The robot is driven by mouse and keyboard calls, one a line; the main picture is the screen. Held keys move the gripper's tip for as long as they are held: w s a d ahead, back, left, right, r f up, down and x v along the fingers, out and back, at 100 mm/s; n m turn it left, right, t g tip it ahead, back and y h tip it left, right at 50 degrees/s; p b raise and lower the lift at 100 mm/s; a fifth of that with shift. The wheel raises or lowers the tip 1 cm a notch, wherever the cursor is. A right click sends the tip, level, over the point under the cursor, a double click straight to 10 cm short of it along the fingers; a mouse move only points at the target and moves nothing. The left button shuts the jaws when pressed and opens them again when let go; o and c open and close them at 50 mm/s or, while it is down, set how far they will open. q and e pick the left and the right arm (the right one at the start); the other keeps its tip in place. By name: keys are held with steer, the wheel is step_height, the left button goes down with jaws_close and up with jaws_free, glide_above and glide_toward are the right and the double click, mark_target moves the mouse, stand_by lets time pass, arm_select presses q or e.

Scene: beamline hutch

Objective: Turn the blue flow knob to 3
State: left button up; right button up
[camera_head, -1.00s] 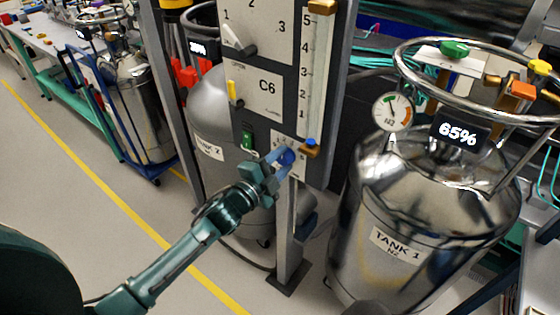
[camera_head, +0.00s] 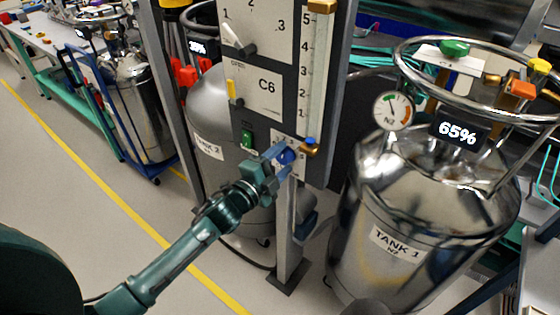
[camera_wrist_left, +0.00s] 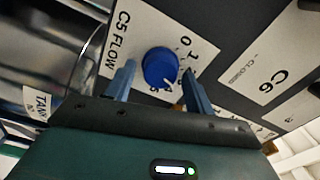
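The blue flow knob (camera_wrist_left: 160,67) sits on the white C5 FLOW plate (camera_wrist_left: 118,50) in the left wrist view. The digits 0 and 1 show at its upper right; others are partly hidden by my fingers. A white mark on the knob's lower right edge points down towards the right finger. My left gripper (camera_wrist_left: 159,75) is open, its blue fingers on either side of the knob, with narrow gaps seeming to remain. In the head view my left gripper (camera_head: 275,160) reaches the knob (camera_head: 286,156) at the panel's lower end. My right gripper is out of view.
The panel above holds a C6 plate (camera_head: 267,86), a green switch (camera_head: 247,139) and a scale tube (camera_head: 316,70) with a brass-and-blue fitting (camera_head: 310,146) close right of the knob. Steel Tank 1 (camera_head: 420,200) stands right; Tank 2 (camera_head: 207,110) stands behind the post.

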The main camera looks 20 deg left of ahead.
arm_select(q)
steer(key=shift+o, duration=0.3)
steer(key=shift+s+a+f, duration=0.1)
steer(key=shift+s+a, duration=0.05)
steer(key=shift+s, duration=0.3)
steer(key=b+v, duration=0.1)
steer(key=v, duration=1.1)
steer(key=shift+b, duration=0.3)
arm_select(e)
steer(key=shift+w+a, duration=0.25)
arm_select(q)
steer(key=shift+s, duration=0.1)
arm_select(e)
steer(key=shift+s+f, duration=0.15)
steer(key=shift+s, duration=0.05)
arm_select(q)
steer(key=s+d+f+n+g+y, duration=0.1)
steer(key=s+d+f+n+g, duration=0.2)
steer(key=s+f+n, duration=0.3)
steer(key=s+d+f+n+g+y+p, duration=0.1)
steer(key=s+d+f+n+g, duration=0.2)
steer(key=s+f+n, duration=0.4)
steer(key=f+n, duration=0.1)
steer(key=n, duration=0.2)
steer(key=shift+y, duration=0.4)
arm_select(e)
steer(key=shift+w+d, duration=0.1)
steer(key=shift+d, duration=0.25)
